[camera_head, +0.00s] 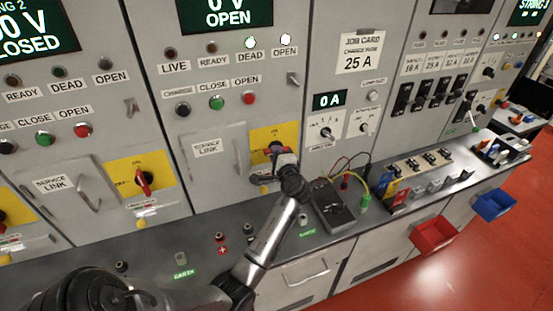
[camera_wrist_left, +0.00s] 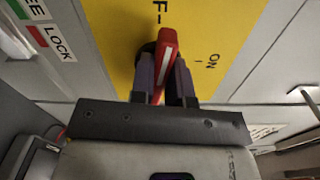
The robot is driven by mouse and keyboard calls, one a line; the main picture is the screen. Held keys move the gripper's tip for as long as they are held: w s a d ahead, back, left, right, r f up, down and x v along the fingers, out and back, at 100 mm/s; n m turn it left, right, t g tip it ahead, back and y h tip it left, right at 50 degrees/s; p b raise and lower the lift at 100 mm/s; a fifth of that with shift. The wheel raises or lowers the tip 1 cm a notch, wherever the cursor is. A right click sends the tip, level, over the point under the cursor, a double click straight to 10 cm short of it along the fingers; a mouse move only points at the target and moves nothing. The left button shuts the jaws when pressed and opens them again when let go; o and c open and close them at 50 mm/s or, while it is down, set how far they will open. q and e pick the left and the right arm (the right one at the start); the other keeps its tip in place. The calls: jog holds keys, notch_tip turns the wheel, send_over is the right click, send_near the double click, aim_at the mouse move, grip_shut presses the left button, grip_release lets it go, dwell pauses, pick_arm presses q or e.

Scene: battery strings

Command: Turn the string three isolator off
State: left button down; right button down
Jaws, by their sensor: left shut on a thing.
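My left gripper (camera_head: 277,156) reaches up to a yellow isolator plate (camera_head: 262,136) on the middle panel, below a display reading 0 V OPEN. In the left wrist view its fingers (camera_wrist_left: 164,85) are shut on either side of a red isolator handle (camera_wrist_left: 166,52) with a white stripe. There the handle's upper end points towards the partly cut-off OFF label, and the ON label lies to its right. The gripper partly hides this handle in the head view. The panel's string name is out of view. My right gripper is not in view.
A neighbouring panel at left has its own red isolator handle (camera_head: 143,181), standing near upright. A dark meter (camera_head: 333,207) with leads lies on the ledge beside my forearm. A red bin (camera_head: 433,234) and a blue bin (camera_head: 494,203) hang at right.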

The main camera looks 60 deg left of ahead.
pick_arm(q)
jog(key=shift+f+n+b, duration=0.1)
jog(key=shift+n+b, duration=0.6)
jog(key=shift+n, duration=0.2)
jog(key=c, duration=1.1)
grip_release()
jog(key=shift+d, duration=0.1)
jog(key=s+d, duration=0.2)
jog(key=d, duration=1.1)
jog(key=shift+s+d, duration=0.15)
jog(key=shift+d, duration=0.05)
jog(key=shift+n, duration=0.3)
